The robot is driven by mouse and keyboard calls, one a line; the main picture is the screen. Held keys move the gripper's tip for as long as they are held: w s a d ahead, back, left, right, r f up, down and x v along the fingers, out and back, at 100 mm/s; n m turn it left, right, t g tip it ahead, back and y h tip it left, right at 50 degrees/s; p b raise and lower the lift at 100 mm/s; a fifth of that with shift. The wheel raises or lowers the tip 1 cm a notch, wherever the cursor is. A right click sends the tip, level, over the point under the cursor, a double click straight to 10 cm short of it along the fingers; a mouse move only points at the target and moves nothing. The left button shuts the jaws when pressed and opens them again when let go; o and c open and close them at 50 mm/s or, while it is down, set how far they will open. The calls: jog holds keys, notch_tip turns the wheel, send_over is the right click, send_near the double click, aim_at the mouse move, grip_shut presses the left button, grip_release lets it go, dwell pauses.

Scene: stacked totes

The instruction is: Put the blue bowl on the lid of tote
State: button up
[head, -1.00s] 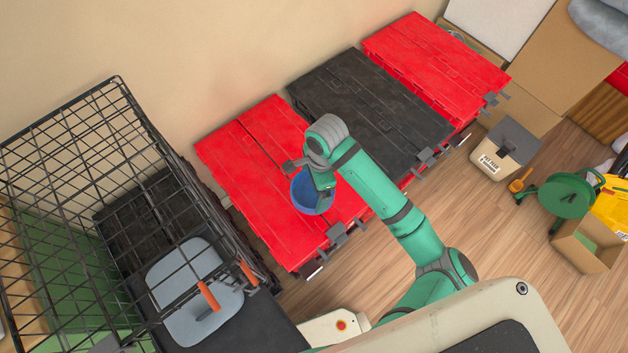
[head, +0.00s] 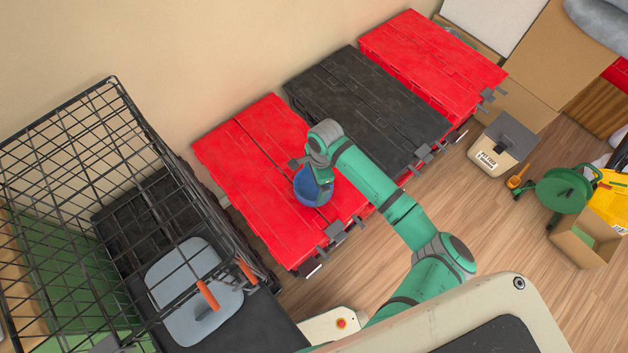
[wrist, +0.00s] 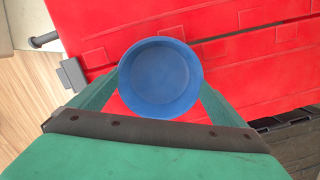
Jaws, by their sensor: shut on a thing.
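The blue bowl (head: 311,188) is over the near red tote lid (head: 262,190) in the head view. In the wrist view the bowl (wrist: 160,78) faces the camera with its empty inside showing, between the two green fingers of my gripper (wrist: 160,98). My gripper (head: 322,182) is shut on the bowl. The red lid (wrist: 240,60) fills most of the background of the wrist view. Whether the bowl's base touches the lid cannot be told, as the bowl hides it.
A black tote (head: 370,105) and another red tote (head: 435,60) stand beyond the near red one. A bin (head: 503,145) and a green reel (head: 563,190) stand on the floor.

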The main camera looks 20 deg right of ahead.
jog(key=shift+f, duration=0.1)
jog(key=o, duration=0.8)
jog(key=shift+o, duration=0.2)
notch_tip(320, 180, up, 12)
jog(key=d, duration=0.1)
jog(key=shift+d, duration=0.2)
